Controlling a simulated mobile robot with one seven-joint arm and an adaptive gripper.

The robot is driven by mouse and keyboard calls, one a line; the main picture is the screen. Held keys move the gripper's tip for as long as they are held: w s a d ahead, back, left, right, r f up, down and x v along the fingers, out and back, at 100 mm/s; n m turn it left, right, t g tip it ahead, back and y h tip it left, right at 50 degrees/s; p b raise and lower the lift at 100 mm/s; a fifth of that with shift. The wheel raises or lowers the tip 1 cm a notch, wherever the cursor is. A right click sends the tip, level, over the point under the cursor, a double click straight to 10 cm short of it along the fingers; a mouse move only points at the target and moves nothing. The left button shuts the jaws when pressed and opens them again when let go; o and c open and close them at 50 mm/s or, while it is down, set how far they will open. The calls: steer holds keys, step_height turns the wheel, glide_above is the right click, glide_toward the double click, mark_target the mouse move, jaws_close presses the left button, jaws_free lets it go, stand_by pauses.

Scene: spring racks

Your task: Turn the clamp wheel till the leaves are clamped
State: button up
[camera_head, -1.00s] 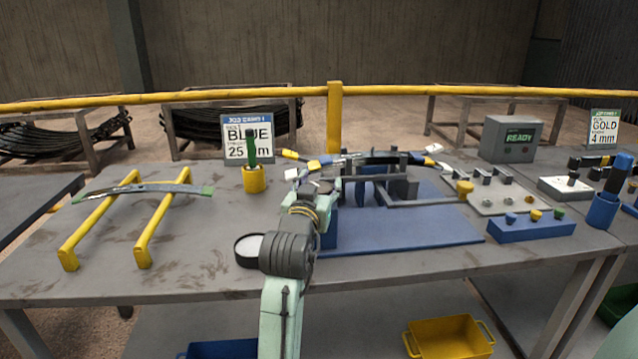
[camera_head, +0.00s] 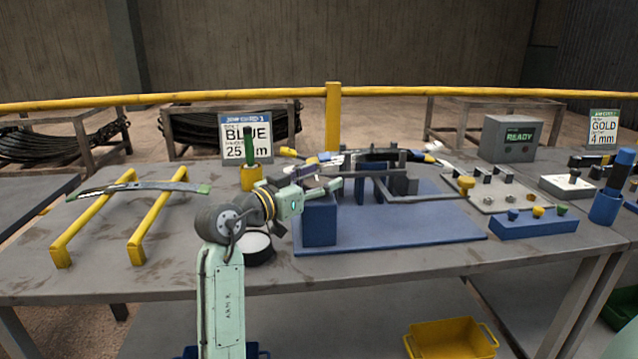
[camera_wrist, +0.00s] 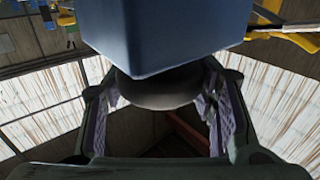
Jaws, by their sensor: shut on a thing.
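My gripper (camera_head: 318,183) reaches in from the left at the blue block. In the wrist view my gripper (camera_wrist: 165,108) has its two fingers on either side of a dark round part, which looks like the clamp wheel (camera_wrist: 160,92), and is shut on it. I cannot tell how tightly the leaves are pressed.
A curved leaf (camera_head: 140,188) rests on two yellow rails at the left. A yellow cup with a green rod (camera_head: 250,178) and a BLUE 25 sign (camera_head: 246,138) stand behind my arm. A round white-topped pot (camera_head: 257,243) is close to my arm. A grey box (camera_head: 512,138) reads READY.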

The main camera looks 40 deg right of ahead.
stand_by(0.3)
steer(key=o, duration=1.2)
steer(key=a, duration=0.4)
steer(key=s+a, duration=0.1)
steer(key=a, duration=0.6)
steer(key=shift+s+a, duration=0.25)
steer(key=shift+a, duration=0.15)
